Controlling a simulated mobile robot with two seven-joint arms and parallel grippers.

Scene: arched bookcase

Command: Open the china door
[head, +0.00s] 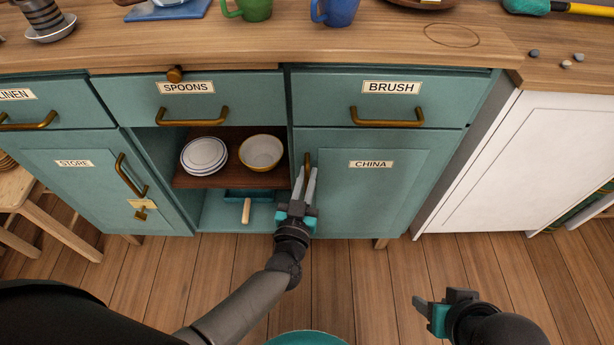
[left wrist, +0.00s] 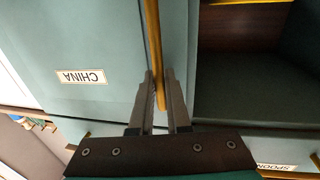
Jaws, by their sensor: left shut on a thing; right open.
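The china door (head: 372,195) is a teal panel with a CHINA label, under the BRUSH drawer, and it looks shut. Its brass handle (head: 307,160) stands upright along the door's left edge, next to an open compartment. My left gripper (head: 305,182) is at this handle, with its fingers pointing up the door. In the left wrist view the handle (left wrist: 153,45) runs between the two fingers, and the gripper (left wrist: 160,98) is shut on it. The CHINA label (left wrist: 85,76) shows upside down there. My right gripper (head: 428,305) is open and empty above the floor at the lower right.
The open compartment holds stacked plates (head: 204,155), a bowl (head: 261,152) and a wooden-handled thing (head: 247,210). The store door (head: 80,180) is to the left. A white cabinet (head: 510,160) stands to the right. The wooden floor (head: 350,275) before the china door is mostly clear.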

